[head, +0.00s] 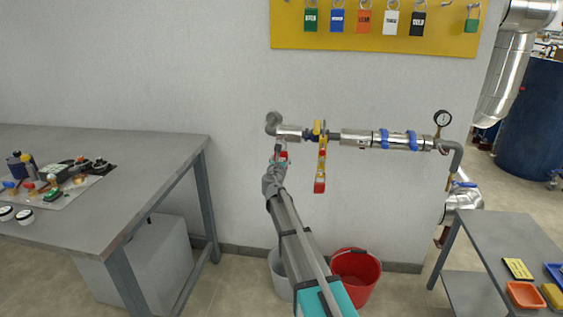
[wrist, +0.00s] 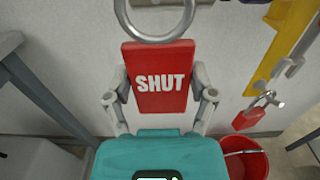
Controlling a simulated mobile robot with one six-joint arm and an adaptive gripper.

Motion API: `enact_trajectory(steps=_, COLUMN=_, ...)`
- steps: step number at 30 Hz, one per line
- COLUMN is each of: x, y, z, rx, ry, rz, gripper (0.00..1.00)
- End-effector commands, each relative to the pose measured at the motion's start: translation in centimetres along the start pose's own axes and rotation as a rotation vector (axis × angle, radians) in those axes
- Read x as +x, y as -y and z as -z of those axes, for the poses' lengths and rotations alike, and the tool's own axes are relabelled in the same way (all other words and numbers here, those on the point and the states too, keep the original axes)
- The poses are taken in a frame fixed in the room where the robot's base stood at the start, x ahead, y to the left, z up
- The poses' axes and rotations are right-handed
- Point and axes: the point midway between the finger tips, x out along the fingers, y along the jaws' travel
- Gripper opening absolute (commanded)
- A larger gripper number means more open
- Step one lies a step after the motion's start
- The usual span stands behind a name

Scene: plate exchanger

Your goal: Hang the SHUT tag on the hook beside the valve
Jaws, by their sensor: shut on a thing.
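My gripper (head: 281,157) is shut on the red SHUT tag (wrist: 160,78), with a finger on each side edge. The tag is upright, its lettering faces the wrist camera, and its large grey ring (wrist: 127,22) stands above it. The tag shows small in the head view (head: 283,156), just below the pipe and left of the valve (head: 318,130). The valve's yellow lever (head: 322,155) points down, with a red padlock (head: 319,186) at its lower end. I cannot make out the hook for certain in either view.
A grey workbench (head: 165,150) with several parts stands at the left. A red bucket (head: 365,268) and a pale bucket are on the floor below. A grey cart (head: 500,240) with trays stands at the right.

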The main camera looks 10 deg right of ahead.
Motion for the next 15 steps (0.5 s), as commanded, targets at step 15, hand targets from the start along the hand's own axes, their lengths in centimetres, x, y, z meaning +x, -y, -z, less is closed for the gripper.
enact_trajectory(steps=15, x=2.3, y=-0.1, z=0.2, rx=0.000, ry=0.000, rz=0.000, gripper=0.28)
